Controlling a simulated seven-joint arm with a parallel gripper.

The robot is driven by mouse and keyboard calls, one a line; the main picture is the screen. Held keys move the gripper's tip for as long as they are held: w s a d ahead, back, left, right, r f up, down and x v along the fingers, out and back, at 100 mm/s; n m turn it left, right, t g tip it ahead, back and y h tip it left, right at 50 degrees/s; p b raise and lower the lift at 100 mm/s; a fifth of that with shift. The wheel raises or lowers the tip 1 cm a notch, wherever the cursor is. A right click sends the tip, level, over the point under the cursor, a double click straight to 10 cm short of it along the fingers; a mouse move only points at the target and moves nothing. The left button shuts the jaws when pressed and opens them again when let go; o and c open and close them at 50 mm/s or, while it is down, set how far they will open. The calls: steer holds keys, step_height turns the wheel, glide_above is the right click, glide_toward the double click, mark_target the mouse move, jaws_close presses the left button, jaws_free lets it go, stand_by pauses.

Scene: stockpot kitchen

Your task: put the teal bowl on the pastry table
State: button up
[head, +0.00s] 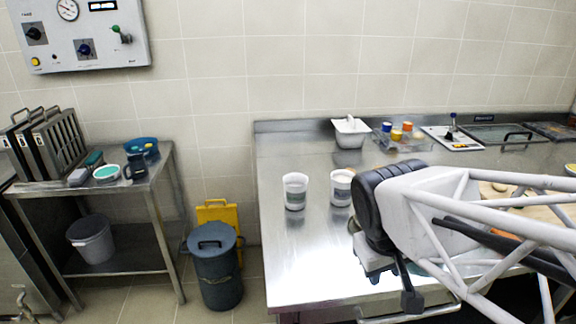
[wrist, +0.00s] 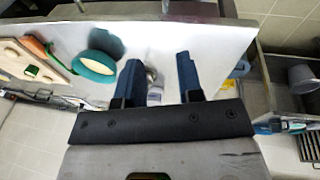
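A teal bowl with a pale inside (wrist: 95,68) shows in the wrist view, left of my gripper's fingers, close to a wooden board (wrist: 32,60). In the head view I cannot make out this bowl; my arm covers part of that worktop. My gripper (wrist: 159,85) is open, its two dark blue fingers apart and nothing held between them. The bowl is outside the fingers and not touched. I cannot tell for sure which surface is the pastry table; a large steel worktop (head: 275,235) and a small steel side table (head: 135,190) are in view.
Two white cups (head: 295,191) (head: 341,187) stand left of my arm. A white tub (head: 350,132) and small coloured jars (head: 396,135) are at the back. The side table holds a teal-rimmed dish (head: 106,173), a blue bowl (head: 142,147) and upright racks. A lidded bin (head: 215,268) stands between tables.

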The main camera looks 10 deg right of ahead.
steer(key=shift+m+t+y, duration=0.4)
steer(key=shift+m+y, duration=0.4)
steer(key=shift+y, duration=0.1)
steer(key=a, duration=0.1)
steer(key=s+a+r, duration=0.1)
steer(key=s+a, duration=0.1)
steer(key=shift+a+r, duration=0.2)
steer(key=shift+r, duration=0.1)
steer(key=shift+o, duration=0.3)
stand_by(0.5)
